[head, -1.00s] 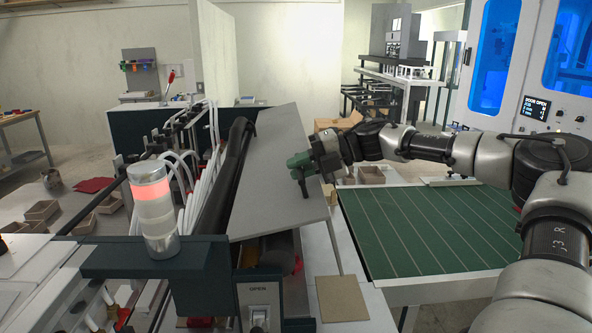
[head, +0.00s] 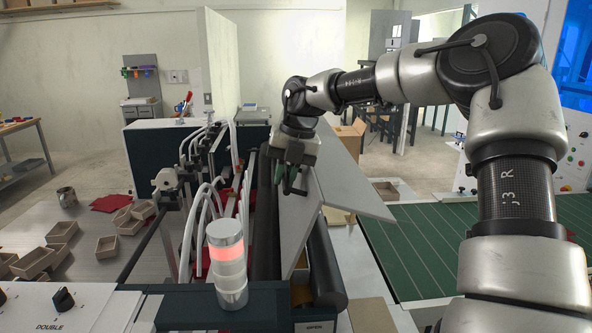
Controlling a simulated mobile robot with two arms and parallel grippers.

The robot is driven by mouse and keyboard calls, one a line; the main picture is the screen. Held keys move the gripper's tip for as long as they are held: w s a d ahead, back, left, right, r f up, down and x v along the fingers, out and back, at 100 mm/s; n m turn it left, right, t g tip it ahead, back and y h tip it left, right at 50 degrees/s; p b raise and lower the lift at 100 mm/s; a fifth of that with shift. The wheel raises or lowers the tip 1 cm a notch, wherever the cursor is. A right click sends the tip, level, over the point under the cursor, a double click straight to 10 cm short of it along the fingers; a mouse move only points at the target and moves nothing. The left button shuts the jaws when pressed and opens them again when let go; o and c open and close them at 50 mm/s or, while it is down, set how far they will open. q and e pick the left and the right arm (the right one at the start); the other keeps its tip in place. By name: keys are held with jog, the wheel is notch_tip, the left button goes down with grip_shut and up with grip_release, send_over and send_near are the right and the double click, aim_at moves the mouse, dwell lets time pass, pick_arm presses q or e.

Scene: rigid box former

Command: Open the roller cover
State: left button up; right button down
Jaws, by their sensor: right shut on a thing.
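The roller cover (head: 350,178) is a pale grey panel in the middle of the head view. It stands tilted up, raised off the machine on its right side, with a second grey face (head: 297,222) sloping down on the left. My right gripper (head: 288,188) is shut on the cover at its upper left part; the exact grip is partly hidden by the gripper body. Below the cover a black roller (head: 326,265) shows, and a dark bar (head: 265,225) runs along its left. My left gripper is not in view.
A signal lamp with a red band (head: 227,258) stands on the machine's near end. White hoses (head: 197,205) curve left of the cover. A green conveyor (head: 430,250) lies to the right. Several small open boxes (head: 62,231) rest on the left table.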

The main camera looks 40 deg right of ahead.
jog(key=w+a+f+g+h+p, duration=0.1)
jog(key=w+a+g+h+p, duration=0.1)
jog(key=w+a+g+h, duration=0.1)
jog(key=shift+w+a+f+g+h+p, duration=0.3)
jog(key=shift+w+a+h, duration=0.35)
jog(key=shift+a, duration=0.7)
jog(key=shift+w, duration=0.1)
jog(key=c, duration=1.1)
grip_release()
jog(key=shift+d, duration=0.1)
jog(key=shift+c, duration=0.2)
jog(key=shift+r, duration=0.15)
